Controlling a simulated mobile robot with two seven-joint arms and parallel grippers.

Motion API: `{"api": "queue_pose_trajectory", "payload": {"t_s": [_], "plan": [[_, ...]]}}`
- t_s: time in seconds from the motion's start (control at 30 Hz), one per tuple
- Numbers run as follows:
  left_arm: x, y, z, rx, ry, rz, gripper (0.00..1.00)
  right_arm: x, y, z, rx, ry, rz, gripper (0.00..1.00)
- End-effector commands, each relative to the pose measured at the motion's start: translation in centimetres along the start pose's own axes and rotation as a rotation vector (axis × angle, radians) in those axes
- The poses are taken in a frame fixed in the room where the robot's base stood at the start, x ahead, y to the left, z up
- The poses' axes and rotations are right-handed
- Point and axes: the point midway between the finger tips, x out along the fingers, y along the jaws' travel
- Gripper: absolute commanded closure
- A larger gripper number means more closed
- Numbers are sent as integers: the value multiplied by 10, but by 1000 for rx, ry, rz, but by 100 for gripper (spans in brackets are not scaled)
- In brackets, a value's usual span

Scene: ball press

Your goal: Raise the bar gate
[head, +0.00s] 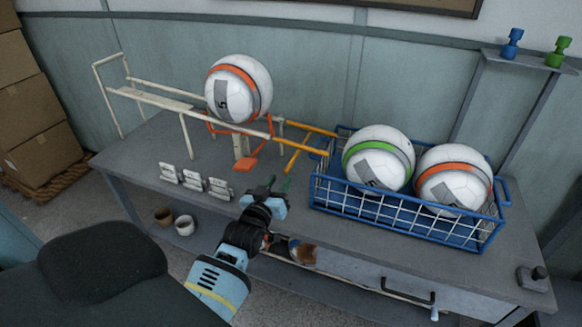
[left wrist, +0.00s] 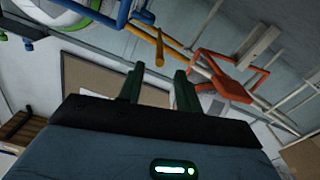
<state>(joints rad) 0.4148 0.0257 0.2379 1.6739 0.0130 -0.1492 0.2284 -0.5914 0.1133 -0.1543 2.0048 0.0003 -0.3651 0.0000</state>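An orange bar frame (head: 246,162) hangs at the lower end of the cream rail ramp (head: 170,97), under a white ball with an orange band (head: 238,88). It seems to be the bar gate, and it looks lowered in front of the ball. It also shows right of the fingers in the left wrist view (left wrist: 232,78). My left gripper (head: 278,184) is open and empty, in front of and below the frame, apart from it. In the left wrist view its two dark green fingers (left wrist: 158,88) stand apart with nothing between them. My right gripper is out of view.
Yellow rails (head: 308,127) lead right to a blue wire basket (head: 400,212) holding two balls. A yellow bar (left wrist: 160,48) points toward the left fingers. White blocks (head: 194,180) stand on the grey table (head: 150,150), left of the gripper.

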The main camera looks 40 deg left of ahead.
Motion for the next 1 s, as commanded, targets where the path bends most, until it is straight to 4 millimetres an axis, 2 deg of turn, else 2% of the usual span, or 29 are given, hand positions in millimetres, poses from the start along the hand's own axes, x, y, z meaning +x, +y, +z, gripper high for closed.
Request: {"api": "queue_pose_trajectory", "payload": {"t_s": [0.53,0.7,1.0], "plan": [[65,0,0,3,0,1,66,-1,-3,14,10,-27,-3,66],[75,0,0,3,0,1,66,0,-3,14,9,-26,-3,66],[76,0,0,3,0,1,66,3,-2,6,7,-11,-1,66]]}}
